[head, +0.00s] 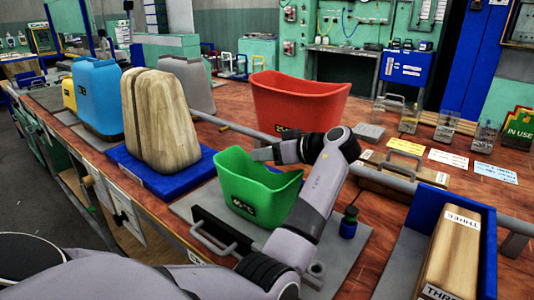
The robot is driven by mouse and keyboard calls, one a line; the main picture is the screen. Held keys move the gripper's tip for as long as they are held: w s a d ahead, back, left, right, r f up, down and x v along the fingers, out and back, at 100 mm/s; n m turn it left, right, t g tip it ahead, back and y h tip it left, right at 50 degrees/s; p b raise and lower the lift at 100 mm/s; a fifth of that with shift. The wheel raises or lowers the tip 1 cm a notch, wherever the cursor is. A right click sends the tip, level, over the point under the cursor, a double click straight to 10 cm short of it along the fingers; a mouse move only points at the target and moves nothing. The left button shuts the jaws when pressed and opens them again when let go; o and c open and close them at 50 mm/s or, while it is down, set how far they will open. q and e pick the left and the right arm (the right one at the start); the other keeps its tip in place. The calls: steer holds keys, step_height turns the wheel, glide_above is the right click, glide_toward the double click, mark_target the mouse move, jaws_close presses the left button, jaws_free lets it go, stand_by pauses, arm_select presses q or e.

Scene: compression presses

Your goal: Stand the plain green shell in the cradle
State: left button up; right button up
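A green shell (233,184), open at the top with a dark label on its front, stands upright over a grey plate (345,245) on the bench. My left arm comes in from the lower left and bends back over the shell. My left gripper (264,153) is at the shell's far rim, pointing left. I cannot tell whether its fingers are around the rim or only above it. The shell's right side is partly hidden by my arm. A black bracket with a grey handle (212,236) is in front of the shell. I cannot tell which fixture is the cradle. My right gripper is out of view.
A wooden split form (160,120) stands on a blue base (190,180) at left. Blue (97,95) and grey (190,80) shells are behind it. A red shell (295,100) stands behind the green one. A blue tray (398,262) holds a wooden block at right.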

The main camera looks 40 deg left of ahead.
arm_select(q)
steer(key=shift+r, duration=0.1)
steer(key=shift+d+r, duration=0.1)
steer(key=shift+r, duration=0.05)
steer(key=v, duration=1.2)
steer(key=shift+s, duration=0.15)
